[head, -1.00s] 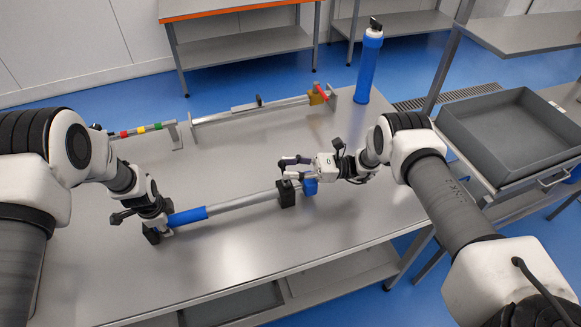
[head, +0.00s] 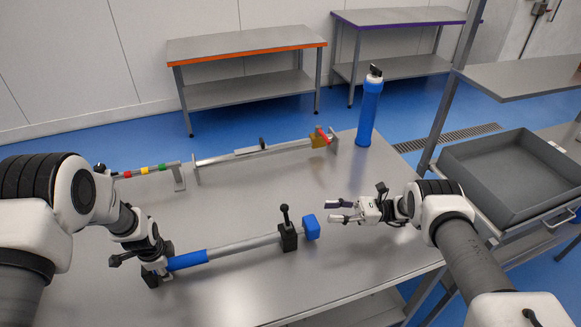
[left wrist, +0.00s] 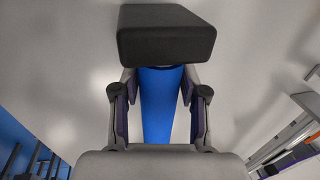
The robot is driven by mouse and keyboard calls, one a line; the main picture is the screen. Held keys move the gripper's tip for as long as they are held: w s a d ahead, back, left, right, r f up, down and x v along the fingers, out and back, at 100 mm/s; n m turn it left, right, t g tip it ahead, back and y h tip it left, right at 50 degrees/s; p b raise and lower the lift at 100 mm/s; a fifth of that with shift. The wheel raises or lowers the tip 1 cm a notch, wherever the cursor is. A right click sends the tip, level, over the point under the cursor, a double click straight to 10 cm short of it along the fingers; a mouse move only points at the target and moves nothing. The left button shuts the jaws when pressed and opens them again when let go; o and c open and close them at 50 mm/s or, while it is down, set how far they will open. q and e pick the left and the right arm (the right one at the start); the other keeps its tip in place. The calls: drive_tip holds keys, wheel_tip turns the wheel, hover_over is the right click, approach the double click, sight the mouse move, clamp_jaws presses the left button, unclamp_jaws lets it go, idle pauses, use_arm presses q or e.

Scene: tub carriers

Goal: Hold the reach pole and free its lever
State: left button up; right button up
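The reach pole lies across the near part of the steel table. Its grey tube (head: 243,246) runs from a blue grip (head: 188,260) at the left to a blue end piece (head: 311,227) at the right. Its black lever (head: 285,214) stands up, with a round knob, from a black block near the right end. My left gripper (head: 160,272) is at the blue grip. In the left wrist view its fingers (left wrist: 160,105) close in on both sides of the blue grip (left wrist: 158,120). My right gripper (head: 340,211) is open and empty, right of the end piece and apart from it.
A blue bottle (head: 369,112) stands at the table's far right corner. A long grey bar (head: 230,157) on brackets, with a red handle, lies along the back. A rail with coloured bands (head: 144,171) is at the back left. A grey tub (head: 525,170) sits beyond the right side.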

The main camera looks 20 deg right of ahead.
use_arm(q)
drive_tip(key=shift+o, duration=0.7)
wheel_tip(320, 180, up, 12)
drive_tip(key=s, duration=0.2)
drive_tip(key=shift+s+f, duration=0.15)
drive_tip(key=shift+s, duration=0.05)
